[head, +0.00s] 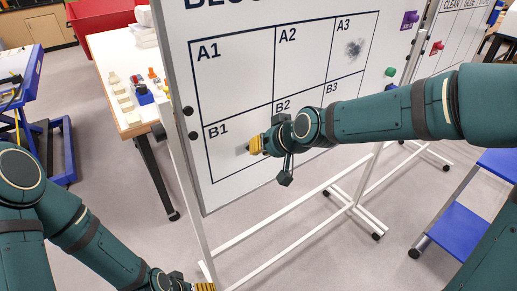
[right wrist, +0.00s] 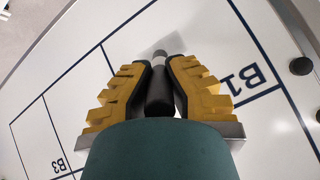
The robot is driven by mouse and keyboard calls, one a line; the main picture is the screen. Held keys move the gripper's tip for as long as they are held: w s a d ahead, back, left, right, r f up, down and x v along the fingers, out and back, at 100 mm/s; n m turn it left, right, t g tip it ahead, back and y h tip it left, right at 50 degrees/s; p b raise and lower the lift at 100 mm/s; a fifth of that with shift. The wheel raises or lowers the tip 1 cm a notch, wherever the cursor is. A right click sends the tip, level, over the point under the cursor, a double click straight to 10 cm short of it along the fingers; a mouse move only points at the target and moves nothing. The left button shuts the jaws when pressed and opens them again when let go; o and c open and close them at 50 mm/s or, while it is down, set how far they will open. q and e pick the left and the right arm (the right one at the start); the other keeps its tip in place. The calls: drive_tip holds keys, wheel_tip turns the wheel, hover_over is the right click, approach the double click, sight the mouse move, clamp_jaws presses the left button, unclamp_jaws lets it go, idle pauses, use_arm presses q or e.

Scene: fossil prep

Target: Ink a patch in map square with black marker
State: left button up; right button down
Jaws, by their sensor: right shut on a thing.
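The whiteboard (head: 228,92) bears a ruled grid labelled A1, A2, A3, B1, B2 and B3. A dark scribbled patch (head: 354,47) is in square A3. My right gripper (head: 252,146) is in front of square B1. In the right wrist view its yellow fingers are shut on a black marker (right wrist: 160,92), with the grey tip end pointing at the board beside the B1 label. A soft grey area by the tip looks like a shadow; I cannot tell whether the tip touches. My left gripper (head: 204,286) is cut off at the bottom edge, its jaws unclear.
A side table (head: 108,50) with small pieces and a blue item stands behind the board at left. A blue cart (head: 50,120) is at far left, and a red bin (head: 100,14) at the back. The board's white stand legs (head: 290,240) spread over the floor.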

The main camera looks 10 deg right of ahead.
drive_tip(key=d, duration=0.1)
drive_tip(key=w+d+b, duration=0.1)
drive_tip(key=d+b, duration=0.1)
drive_tip(key=shift+w+d, duration=0.15)
drive_tip(key=shift+w, duration=0.1)
drive_tip(key=shift+s+a+r+p, duration=0.1)
drive_tip(key=shift+s+a+p, duration=0.2)
drive_tip(key=shift+a, duration=0.3)
drive_tip(key=shift+s+a+f+p, duration=0.15)
drive_tip(key=shift+a+p, duration=0.15)
drive_tip(key=shift+a, duration=0.25)
drive_tip(key=shift+s+a+r+p, duration=0.15)
drive_tip(key=shift+s+a+p, duration=0.15)
drive_tip(key=shift+a, duration=0.3)
drive_tip(key=shift+s+a+b, duration=0.25)
drive_tip(key=shift+s+a, duration=0.15)
drive_tip(key=shift+a, duration=0.5)
drive_tip(key=shift+s+a+b, duration=0.2)
drive_tip(key=shift+s+a, duration=0.15)
drive_tip(key=shift+a, duration=0.5)
drive_tip(key=shift+d, duration=0.1)
